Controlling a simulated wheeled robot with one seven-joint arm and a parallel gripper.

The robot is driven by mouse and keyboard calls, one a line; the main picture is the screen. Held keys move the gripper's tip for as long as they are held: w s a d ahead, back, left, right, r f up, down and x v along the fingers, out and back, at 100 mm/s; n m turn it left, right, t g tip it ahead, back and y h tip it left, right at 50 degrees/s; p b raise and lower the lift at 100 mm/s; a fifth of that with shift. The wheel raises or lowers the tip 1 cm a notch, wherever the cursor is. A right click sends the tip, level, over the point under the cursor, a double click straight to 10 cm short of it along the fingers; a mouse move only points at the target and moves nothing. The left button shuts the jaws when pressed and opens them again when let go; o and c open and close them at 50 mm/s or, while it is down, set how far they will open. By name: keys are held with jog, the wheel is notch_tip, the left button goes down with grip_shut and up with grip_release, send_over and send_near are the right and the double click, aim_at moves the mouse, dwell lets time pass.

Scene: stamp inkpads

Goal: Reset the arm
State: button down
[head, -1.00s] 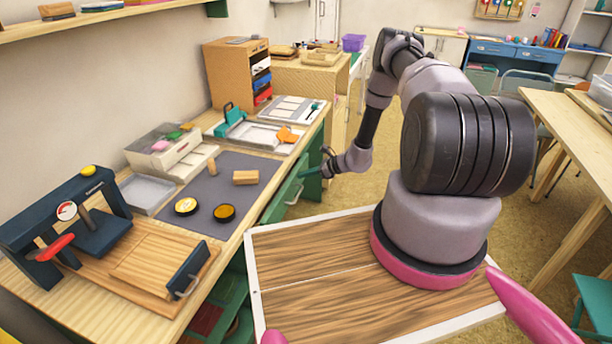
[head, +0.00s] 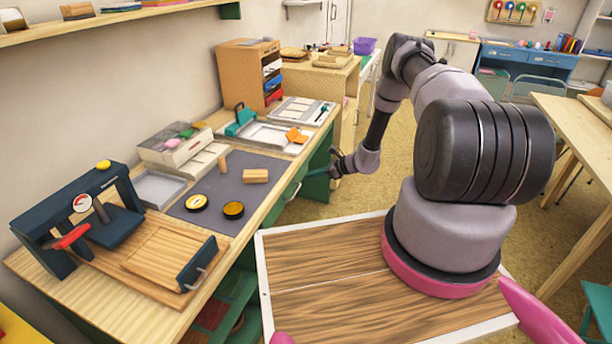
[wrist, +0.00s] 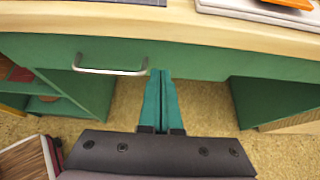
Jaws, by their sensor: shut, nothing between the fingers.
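My gripper (wrist: 161,100) shows in the wrist view with its two teal fingers pressed together and nothing between them. In the head view my gripper (head: 335,163) is small and partly hidden at the desk's right side, low beside the green front. My arm bends down to it from the upper right.
The wooden desktop (head: 110,292) holds a dark mat (head: 232,180) with two round inkpads (head: 196,202) and wooden stamps (head: 255,175). A press (head: 80,215) stands at the left. A wooden table (head: 575,130) is at the right, with open floor between.

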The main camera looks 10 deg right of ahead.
jog(key=v, duration=0.9)
jog(key=s+a+r+n+g+h, duration=0.15)
jog(key=r+n, duration=0.25)
jog(key=r, duration=0.8)
jog(key=s+a+r+n+g, duration=0.15)
jog(key=r+n, duration=0.25)
jog(key=r, duration=0.8)
jog(key=s+a+r+n+g, duration=0.1)
jog(key=s+a+r+n, duration=0.15)
jog(key=r, duration=1.05)
jog(key=s+a+r+n+t+h, duration=0.1)
jog(key=s+a+r+n+h, duration=0.15)
jog(key=s+r+n, duration=0.7)
jog(key=s+d+r+t+h, duration=0.1)
jog(key=s+r+h, duration=0.1)
jog(key=s+r, duration=0.3)
jog(key=s+d+r+t+h, duration=0.1)
jog(key=s+r, duration=0.4)
jog(key=s, duration=0.8)
jog(key=shift+s+d+r+n+t+h, duration=0.25)
jog(key=shift+d+t+h, duration=0.2)
jog(key=shift+t, duration=0.35)
